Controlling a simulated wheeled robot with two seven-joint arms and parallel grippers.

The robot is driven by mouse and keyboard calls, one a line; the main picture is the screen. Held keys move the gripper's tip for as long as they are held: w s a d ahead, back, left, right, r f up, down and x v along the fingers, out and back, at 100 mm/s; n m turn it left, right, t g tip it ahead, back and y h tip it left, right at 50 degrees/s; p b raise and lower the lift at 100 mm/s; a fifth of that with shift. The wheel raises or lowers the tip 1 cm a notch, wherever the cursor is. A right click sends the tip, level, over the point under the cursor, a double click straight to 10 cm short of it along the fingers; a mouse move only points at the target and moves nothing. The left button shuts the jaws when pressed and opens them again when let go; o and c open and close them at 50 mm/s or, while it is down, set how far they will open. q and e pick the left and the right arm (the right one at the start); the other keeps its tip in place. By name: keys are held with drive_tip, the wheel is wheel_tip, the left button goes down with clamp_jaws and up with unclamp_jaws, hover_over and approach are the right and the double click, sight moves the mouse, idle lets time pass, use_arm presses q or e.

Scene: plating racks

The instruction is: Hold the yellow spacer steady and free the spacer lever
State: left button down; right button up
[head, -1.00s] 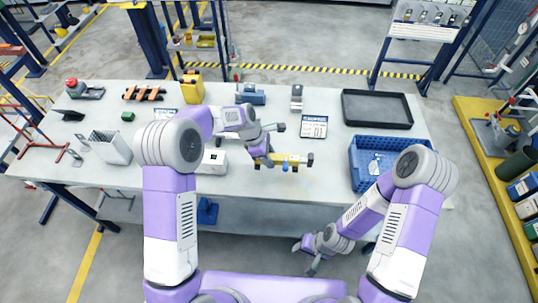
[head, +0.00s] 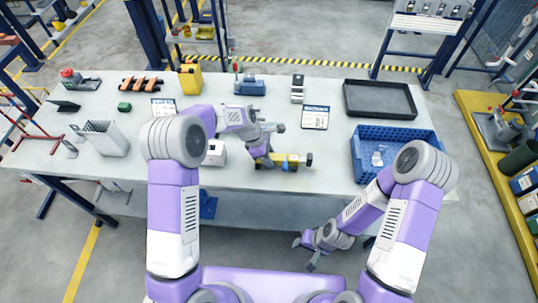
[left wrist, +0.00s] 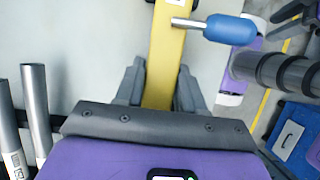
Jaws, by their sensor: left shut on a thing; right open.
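The yellow spacer (head: 280,159) lies near the front edge of the table, a bar with dark ends. In the left wrist view the spacer (left wrist: 166,55) runs up the picture between the two fingers. My left gripper (head: 266,158) is shut on it near its left part; its fingers (left wrist: 160,88) also show in the left wrist view. The spacer lever (left wrist: 228,29) has a blue grip on a short metal rod and sticks out from the spacer's side; its grip is small in the head view (head: 285,167). My right gripper (head: 308,257) is open and empty, low in front of the table.
A blue crate (head: 393,136) stands at the table's right, with a black tray (head: 379,84) behind it. A white box (head: 214,153) stands left of my left gripper. A printed card (head: 315,117) lies behind the spacer. Bare table lies right of the spacer.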

use_arm(q)
drive_tip(key=shift+f+b, duration=0.3)
drive_tip(key=shift+f, duration=0.3)
idle(0.6)
drive_tip(key=c, duration=0.7)
unclamp_jaws()
clamp_jaws()
idle(0.4)
